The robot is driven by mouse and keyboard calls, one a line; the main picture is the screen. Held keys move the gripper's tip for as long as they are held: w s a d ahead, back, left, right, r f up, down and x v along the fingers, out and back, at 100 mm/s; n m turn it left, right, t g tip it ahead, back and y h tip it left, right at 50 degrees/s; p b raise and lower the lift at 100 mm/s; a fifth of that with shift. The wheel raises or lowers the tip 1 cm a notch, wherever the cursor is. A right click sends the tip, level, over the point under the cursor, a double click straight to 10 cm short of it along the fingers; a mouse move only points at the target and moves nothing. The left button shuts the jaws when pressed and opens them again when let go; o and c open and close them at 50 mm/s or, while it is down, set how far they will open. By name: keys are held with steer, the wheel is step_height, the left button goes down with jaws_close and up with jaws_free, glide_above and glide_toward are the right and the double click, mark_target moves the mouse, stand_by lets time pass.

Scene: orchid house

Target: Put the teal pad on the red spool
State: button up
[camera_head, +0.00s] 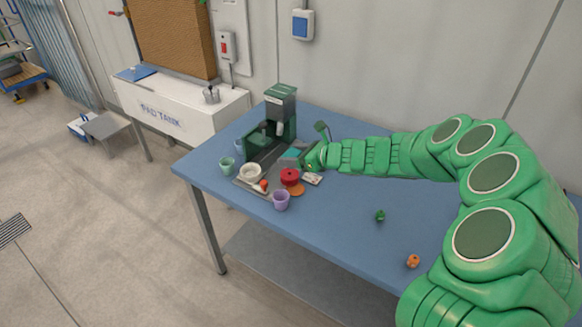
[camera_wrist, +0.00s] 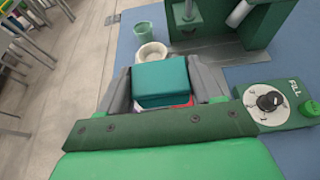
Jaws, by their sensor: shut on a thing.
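The teal pad (camera_wrist: 160,78) sits between the two grey fingers of my gripper (camera_wrist: 164,84) in the wrist view. It also shows as a small teal patch (camera_head: 291,153) in the head view. My gripper (camera_head: 301,156) is shut on it and appears to hold it above the tray area. The red spool (camera_head: 290,176) stands upright in front of my gripper, nearer the table's front edge. In the wrist view a thin strip of red shows under the pad's near edge; the pad hides the rest. In the head view the pad is behind the spool, apart from it in the picture.
A green machine (camera_head: 281,112) stands behind on the blue table (camera_head: 345,220). Around the spool are a white bowl (camera_head: 250,173), a green cup (camera_head: 226,166), a purple cup (camera_head: 281,201) and an orange disc (camera_head: 297,190).

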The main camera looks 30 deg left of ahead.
glide_above(291, 175)
steer(key=shift+w+a+f, duration=0.1)
steer(key=shift+f, duration=4.05)
steer(key=o, duration=1)
steer(key=shift+f, duration=0.1)
steer(key=shift+o, duration=0.2)
steer(key=shift+d+r, duration=0.35)
steer(key=shift+d, duration=0.15)
steer(key=v, duration=1.1)
